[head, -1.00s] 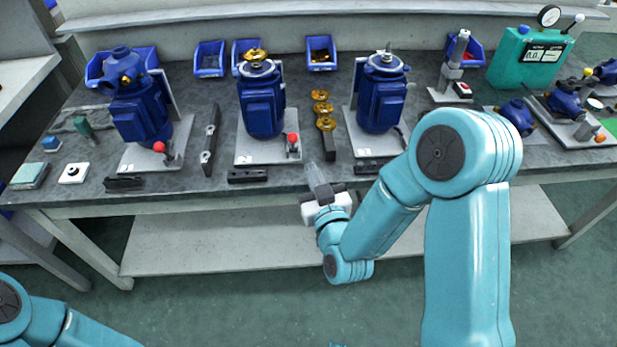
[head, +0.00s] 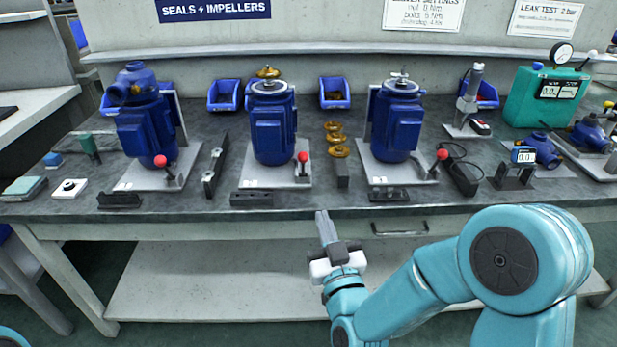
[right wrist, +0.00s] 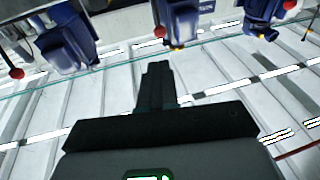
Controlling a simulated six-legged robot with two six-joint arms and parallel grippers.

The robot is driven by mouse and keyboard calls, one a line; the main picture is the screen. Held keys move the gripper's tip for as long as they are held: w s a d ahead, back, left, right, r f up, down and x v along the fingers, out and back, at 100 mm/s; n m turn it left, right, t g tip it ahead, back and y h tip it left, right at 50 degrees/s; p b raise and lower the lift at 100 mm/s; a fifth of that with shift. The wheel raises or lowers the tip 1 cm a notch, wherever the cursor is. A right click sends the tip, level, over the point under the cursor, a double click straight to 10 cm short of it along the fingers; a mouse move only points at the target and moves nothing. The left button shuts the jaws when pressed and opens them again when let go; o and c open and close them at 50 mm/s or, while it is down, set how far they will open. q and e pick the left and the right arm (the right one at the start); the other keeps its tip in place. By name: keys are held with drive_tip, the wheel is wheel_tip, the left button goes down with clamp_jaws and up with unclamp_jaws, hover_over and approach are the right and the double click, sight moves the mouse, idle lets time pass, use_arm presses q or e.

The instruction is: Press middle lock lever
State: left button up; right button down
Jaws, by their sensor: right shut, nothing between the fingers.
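Three blue pumps stand on grey plates along the bench, each with a red-knobbed lever at its front right. The middle lock lever (head: 303,160) stands up beside the middle pump (head: 272,125), on the right part of its plate (head: 262,180). My right gripper (head: 322,213) is shut and empty at the bench's front edge. It is below and slightly right of the middle lever in the picture, apart from it. In the right wrist view the closed fingers (right wrist: 157,70) point toward the pumps, with a red knob (right wrist: 158,32) just beyond the tips. My left gripper is out of view.
The left lever (head: 160,161) and right lever (head: 441,154) stand by the other pumps. A black block (head: 251,199) lies before the middle plate. Brass impellers (head: 335,140) stand right of the middle pump. A drawer handle (head: 400,231) juts from the bench front.

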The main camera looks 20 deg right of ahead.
sight(307, 159)
drive_tip(key=x, duration=1.4)
drive_tip(key=shift+r+g+p, duration=0.3)
drive_tip(key=shift+p, duration=0.45)
drive_tip(key=w+r+g+p, duration=0.1)
drive_tip(key=g+p, duration=0.1)
drive_tip(key=p, duration=0.3)
drive_tip(key=w+d+r+m+g+p, duration=0.1)
drive_tip(key=w+r+g+p, duration=0.1)
drive_tip(key=p, duration=0.3)
drive_tip(key=shift+r, duration=0.2)
drive_tip(key=w+g+p, duration=0.2)
drive_tip(key=p, duration=0.4)
drive_tip(key=w+d+g+y+p, duration=0.1)
drive_tip(key=w+g+p, duration=0.1)
drive_tip(key=p, duration=0.4)
drive_tip(key=shift+w+d+f+m, duration=0.1)
drive_tip(key=shift+f+m, duration=0.1)
drive_tip(key=shift+m, duration=0.1)
